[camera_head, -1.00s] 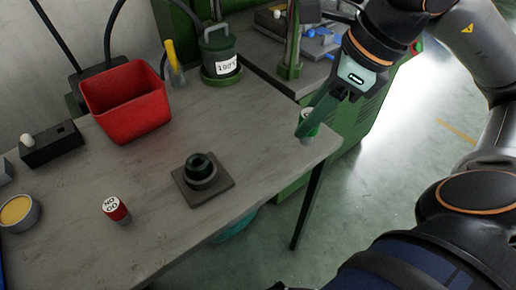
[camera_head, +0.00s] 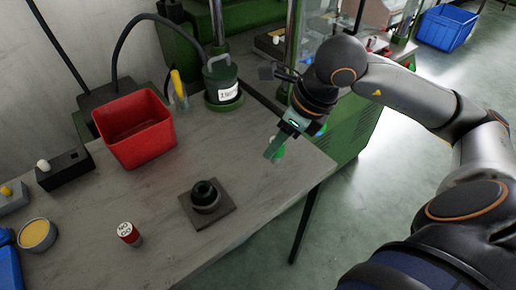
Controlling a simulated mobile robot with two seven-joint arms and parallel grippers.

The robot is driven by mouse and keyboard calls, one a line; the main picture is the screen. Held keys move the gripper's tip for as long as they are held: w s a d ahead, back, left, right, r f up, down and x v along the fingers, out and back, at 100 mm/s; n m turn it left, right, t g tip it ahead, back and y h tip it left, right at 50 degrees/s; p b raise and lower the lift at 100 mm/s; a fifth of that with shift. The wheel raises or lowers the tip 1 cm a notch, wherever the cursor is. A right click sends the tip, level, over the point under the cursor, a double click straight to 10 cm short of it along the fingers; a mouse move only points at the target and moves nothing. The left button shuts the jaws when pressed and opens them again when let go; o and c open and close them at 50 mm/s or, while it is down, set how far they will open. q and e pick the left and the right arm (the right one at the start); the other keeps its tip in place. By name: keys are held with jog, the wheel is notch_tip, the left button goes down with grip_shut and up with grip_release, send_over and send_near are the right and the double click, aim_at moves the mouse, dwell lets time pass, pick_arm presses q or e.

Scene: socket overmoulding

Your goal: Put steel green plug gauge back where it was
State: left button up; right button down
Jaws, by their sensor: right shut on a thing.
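The steel green plug gauge (camera_head: 279,149) is a small cylinder with a green band, near the right end of the grey table. My right gripper (camera_head: 272,154) is shut on it and partly hides it. I cannot tell whether the gauge touches the table top. A red-banded gauge with a white top marked "NO GO" (camera_head: 129,234) stands at the front left of the table. A dark square base with a round black socket (camera_head: 205,195) sits between them. My left gripper is not in view.
A red bin (camera_head: 137,128), a green pot (camera_head: 222,80) and a yellow-handled tool (camera_head: 178,85) stand at the back. A black box (camera_head: 64,171) and a yellow-filled tin (camera_head: 38,235) are at the left. The table (camera_head: 225,150) is clear between socket and pot.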

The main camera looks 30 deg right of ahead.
jog(key=w+f, duration=0.2)
jog(key=f, duration=0.1)
jog(key=w+f, duration=0.1)
jog(key=f, duration=0.1)
jog(key=w+f, duration=0.2)
jog(key=f, duration=0.1)
jog(key=shift+w+a+f, duration=0.3)
jog(key=shift+w, duration=0.05)
jog(key=shift+f, duration=0.4)
jog(key=shift+f+b, duration=0.1)
jog(key=shift+b, duration=0.2)
jog(key=shift+f, duration=0.15)
jog(key=shift+c, duration=2.3)
grip_release()
jog(key=shift+d+r, duration=0.1)
jog(key=shift+r, duration=0.5)
jog(key=p+v, duration=0.1)
jog(key=v, duration=1)
jog(key=shift+s+r, duration=0.15)
jog(key=shift+s, duration=0.05)
